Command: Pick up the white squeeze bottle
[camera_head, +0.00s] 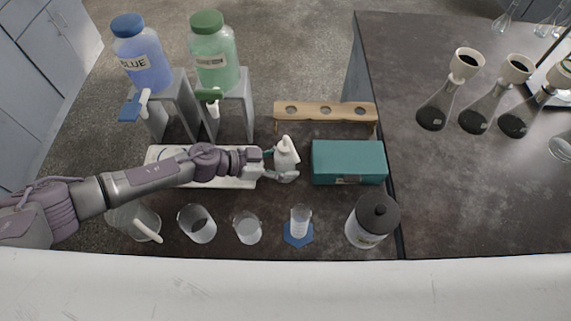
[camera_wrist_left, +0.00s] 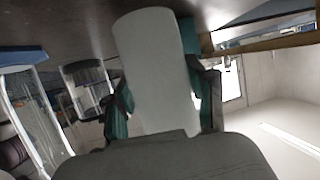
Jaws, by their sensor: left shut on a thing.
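The white squeeze bottle (camera_head: 287,156) stands close to upright in the head view, between the white tray and the teal box. My left gripper (camera_head: 270,160) reaches it from the left and is shut on its body. In the left wrist view the pale bottle (camera_wrist_left: 157,70) fills the middle, between the two dark fingers of my left gripper (camera_wrist_left: 165,100). Whether the bottle's base touches the table cannot be told. My right gripper is in neither view.
A teal box (camera_head: 348,162) is just right of the bottle. A wooden rack (camera_head: 325,112) stands behind. Several glass vessels, including a cylinder (camera_head: 300,221) on a blue base, line the front. A black-lidded jar (camera_head: 372,220) is front right. A white tray (camera_head: 240,181) lies under my left arm.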

